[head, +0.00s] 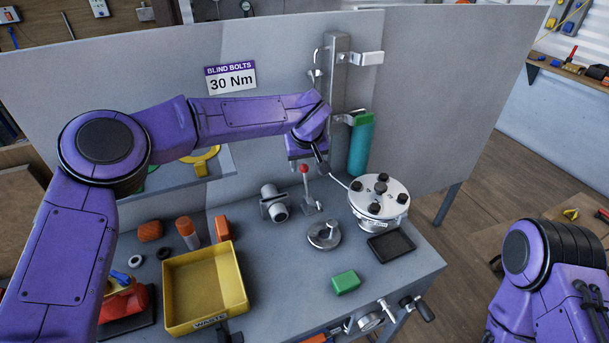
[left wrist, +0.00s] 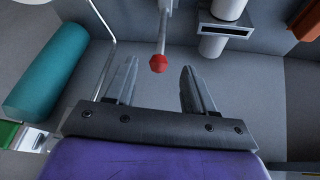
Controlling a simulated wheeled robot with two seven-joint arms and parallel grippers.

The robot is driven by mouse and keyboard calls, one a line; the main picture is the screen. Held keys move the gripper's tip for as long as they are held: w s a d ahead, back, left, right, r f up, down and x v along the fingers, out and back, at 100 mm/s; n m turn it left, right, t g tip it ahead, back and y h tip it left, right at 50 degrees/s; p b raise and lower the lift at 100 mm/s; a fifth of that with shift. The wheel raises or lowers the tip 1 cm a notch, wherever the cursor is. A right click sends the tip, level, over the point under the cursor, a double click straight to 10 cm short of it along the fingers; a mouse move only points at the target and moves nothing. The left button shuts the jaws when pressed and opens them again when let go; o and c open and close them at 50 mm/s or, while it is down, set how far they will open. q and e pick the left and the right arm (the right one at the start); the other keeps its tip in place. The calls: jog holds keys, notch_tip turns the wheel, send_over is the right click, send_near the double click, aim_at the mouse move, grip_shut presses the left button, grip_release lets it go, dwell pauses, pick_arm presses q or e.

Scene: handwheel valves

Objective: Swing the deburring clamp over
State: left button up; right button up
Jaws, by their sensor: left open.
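The clamp (head: 310,205) stands on the grey bench, its lever upright with a red ball knob (head: 304,169) on top. The knob also shows in the left wrist view (left wrist: 158,63), between the fingertips of my left gripper (left wrist: 159,68). That gripper is open, with a gap on both sides of the knob; contact does not show. In the head view my left gripper (head: 309,158) is just above the knob and partly hidden by my own wrist. A grey cylindrical fitting (head: 273,204) sits left of the clamp. My right gripper is out of view.
A round flange with black knobs (head: 380,193) stands to the right, behind a black tray (head: 391,246). A teal cylinder (head: 361,143) hangs on the back panel. A round grey part (head: 323,236), a green block (head: 345,282) and a yellow waste bin (head: 233,288) are nearer.

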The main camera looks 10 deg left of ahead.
aim_at(305, 172)
pick_arm(q)
jog(key=p+x, duration=0.2)
jog(key=x, duration=0.7)
jog(key=shift+w, duration=0.1)
grip_shut()
